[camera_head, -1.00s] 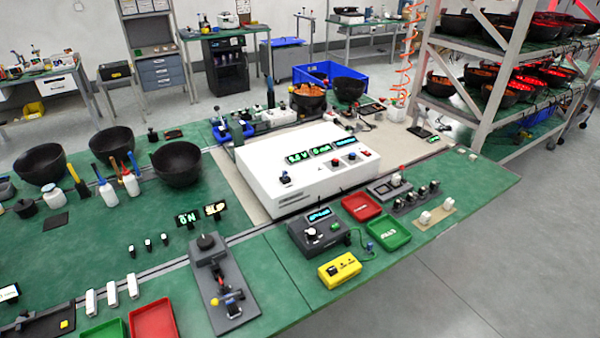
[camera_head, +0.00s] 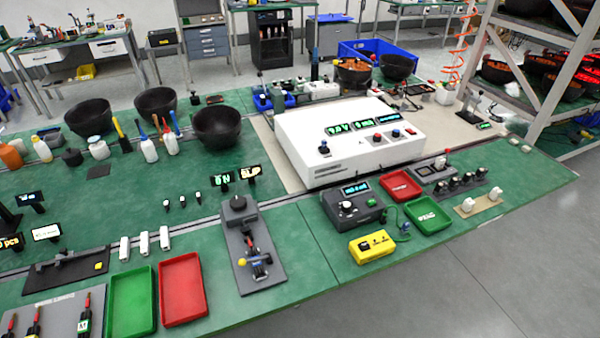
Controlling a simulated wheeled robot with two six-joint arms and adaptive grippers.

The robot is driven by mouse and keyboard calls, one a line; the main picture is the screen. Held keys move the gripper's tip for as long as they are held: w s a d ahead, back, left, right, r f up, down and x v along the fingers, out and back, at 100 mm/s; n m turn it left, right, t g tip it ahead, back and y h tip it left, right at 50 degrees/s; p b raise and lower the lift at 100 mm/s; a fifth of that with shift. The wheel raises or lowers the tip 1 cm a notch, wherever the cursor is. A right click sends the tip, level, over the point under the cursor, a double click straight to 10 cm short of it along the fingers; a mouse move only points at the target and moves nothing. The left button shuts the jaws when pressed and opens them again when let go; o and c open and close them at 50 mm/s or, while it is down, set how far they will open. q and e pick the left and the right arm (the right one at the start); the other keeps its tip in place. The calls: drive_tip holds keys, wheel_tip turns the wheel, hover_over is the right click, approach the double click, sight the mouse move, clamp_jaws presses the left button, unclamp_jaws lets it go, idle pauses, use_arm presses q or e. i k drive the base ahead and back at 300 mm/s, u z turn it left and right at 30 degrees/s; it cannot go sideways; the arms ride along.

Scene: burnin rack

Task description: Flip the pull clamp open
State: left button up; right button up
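A grey base plate (camera_head: 262,285) lies on the front of the green bench, near the middle of the view. On it stands a dark clamp mechanism (camera_head: 257,268) with a small yellow knob (camera_head: 243,262), which looks like the pull clamp. A round black part (camera_head: 238,203) sits at the plate's far end. The clamp is too small to tell whether it is open or closed. Neither of my grippers is in view, and nothing touches the clamp.
A green tray (camera_head: 131,303) and a red tray (camera_head: 183,290) lie left of the plate. A grey meter box (camera_head: 352,206) and a yellow box (camera_head: 372,247) stand to its right. A white instrument (camera_head: 350,145) stands behind. Bare bench lies just right of the plate.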

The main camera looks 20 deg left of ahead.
sight(242, 261)
drive_tip(key=u, duration=1.1)
drive_tip(key=k, duration=0.5)
drive_tip(key=z, duration=0.55)
drive_tip(key=i, duration=0.55)
drive_tip(key=u, duration=0.2)
